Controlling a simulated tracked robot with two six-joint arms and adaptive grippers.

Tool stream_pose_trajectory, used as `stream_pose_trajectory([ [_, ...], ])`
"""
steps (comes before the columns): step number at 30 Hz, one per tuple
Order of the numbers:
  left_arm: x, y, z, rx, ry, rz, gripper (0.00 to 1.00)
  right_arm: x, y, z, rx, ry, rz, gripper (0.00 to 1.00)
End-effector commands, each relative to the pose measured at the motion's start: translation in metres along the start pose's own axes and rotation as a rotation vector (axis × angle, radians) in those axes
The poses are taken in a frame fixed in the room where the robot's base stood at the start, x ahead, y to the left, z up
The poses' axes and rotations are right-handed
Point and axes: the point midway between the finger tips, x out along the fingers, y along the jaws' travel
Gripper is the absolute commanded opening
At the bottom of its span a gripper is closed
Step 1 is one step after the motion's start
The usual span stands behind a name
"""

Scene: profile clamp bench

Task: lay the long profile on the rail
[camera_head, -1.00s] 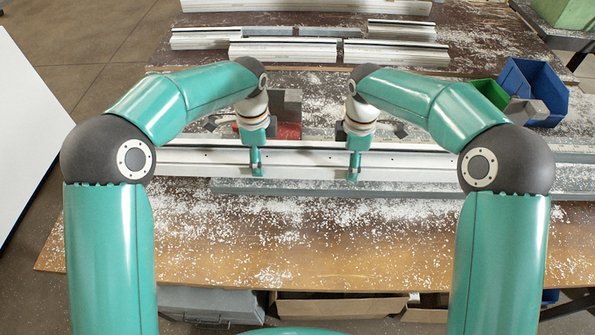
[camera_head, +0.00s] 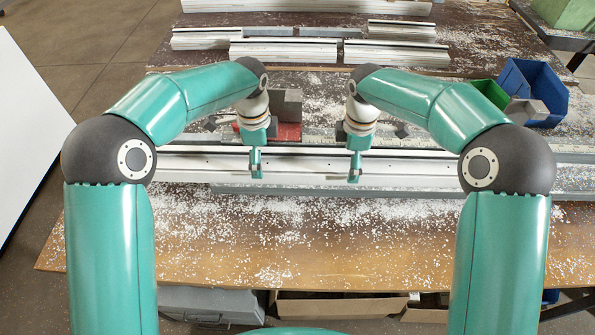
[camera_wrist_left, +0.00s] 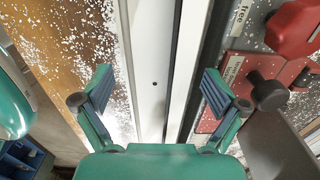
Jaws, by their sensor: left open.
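The long profile (camera_head: 205,165) is a pale bar lying left to right across the bench in the head view. It also shows in the left wrist view (camera_wrist_left: 153,85), running between my left fingers. My left gripper (camera_head: 256,166) is at its left half; in the wrist view the gripper (camera_wrist_left: 157,87) is open, with a finger apart from each side. My right gripper (camera_head: 354,168) is at the profile, right of the left one; its finger gap is hidden. A grey rail-like strip (camera_head: 300,190) runs along the profile's near side; the contact beneath the profile is hidden.
A red clamp part (camera_wrist_left: 295,28) and a labelled red plate (camera_wrist_left: 232,70) stand close beside the profile. A grey block (camera_head: 287,103) is behind the left gripper. Blue (camera_head: 540,85) and green (camera_head: 490,92) bins are at right. More profiles (camera_head: 283,50) lie at the back. White chips cover the front bench.

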Motion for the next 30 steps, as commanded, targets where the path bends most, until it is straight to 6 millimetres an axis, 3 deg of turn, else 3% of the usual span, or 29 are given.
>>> stream_pose_trajectory([
  [13, -0.009, -0.001, 0.000, -0.001, 0.001, -0.004, 0.98, 0.000, 0.001, 0.000, 0.000, 0.000, 0.002, 0.98],
  [24, -0.059, -0.001, -0.001, 0.000, 0.001, -0.004, 0.98, 0.000, 0.000, 0.000, 0.000, 0.000, 0.002, 0.98],
  [30, -0.076, -0.001, 0.000, 0.000, 0.000, -0.002, 0.98, -0.001, 0.001, 0.000, 0.000, 0.000, 0.002, 0.98],
])
